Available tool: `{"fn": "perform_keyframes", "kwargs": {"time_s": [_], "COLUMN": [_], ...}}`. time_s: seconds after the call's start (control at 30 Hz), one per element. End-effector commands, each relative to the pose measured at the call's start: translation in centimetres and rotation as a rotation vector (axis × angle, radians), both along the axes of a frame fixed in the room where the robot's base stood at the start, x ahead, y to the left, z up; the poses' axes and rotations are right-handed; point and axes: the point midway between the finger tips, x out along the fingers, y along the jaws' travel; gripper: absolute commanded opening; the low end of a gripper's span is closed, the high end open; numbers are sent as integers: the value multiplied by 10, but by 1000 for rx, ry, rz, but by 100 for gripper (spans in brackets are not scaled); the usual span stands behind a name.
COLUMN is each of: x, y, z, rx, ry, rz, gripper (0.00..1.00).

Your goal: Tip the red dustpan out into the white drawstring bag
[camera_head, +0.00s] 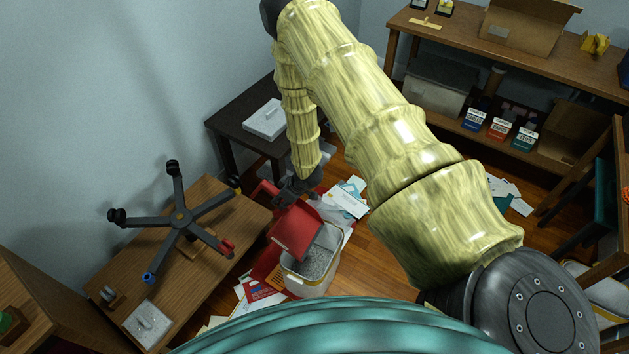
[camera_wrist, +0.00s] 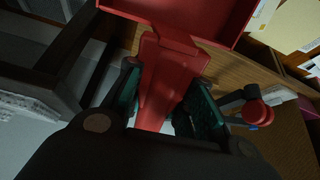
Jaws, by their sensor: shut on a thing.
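The red dustpan (camera_head: 296,232) hangs tilted over the back left side of the white bag (camera_head: 306,287), its front edge sloping down toward the opening. The bag stands upright on the floor. Its mouth is open, with a yellowish band at the rim and grey speckled material inside. My gripper (camera_head: 298,190) is above and behind the bag, shut on the dustpan's handle. In the wrist view my gripper (camera_wrist: 165,100) has its fingers on both sides of the red handle (camera_wrist: 160,75). I cannot tell whether anything lies in the pan.
Papers and folders (camera_head: 262,291) lie on the floor around the bag. A wooden table (camera_head: 210,262) with an upturned chair base (camera_head: 181,217) stands close on the left. A dark side table (camera_head: 232,123) is behind. Shelves (camera_head: 470,58) stand at the back right.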

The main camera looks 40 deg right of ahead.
Motion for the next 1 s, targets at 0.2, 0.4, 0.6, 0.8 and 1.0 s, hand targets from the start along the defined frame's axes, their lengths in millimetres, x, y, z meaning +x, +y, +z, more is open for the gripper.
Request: {"fn": "perform_keyframes", "kwargs": {"time_s": [0.2, 0.4, 0.6, 0.8, 1.0], "x": [11, 21, 30, 40, 50], "y": [6, 11, 17, 21, 27], "z": [-12, -22, -33, -44, -56], "rx": [-31, -61, -87, -118, -146], "ry": [58, 112, 168, 220, 276], "rz": [0, 0, 1, -3, 0], "gripper": [0, 0, 0, 0, 0]}}
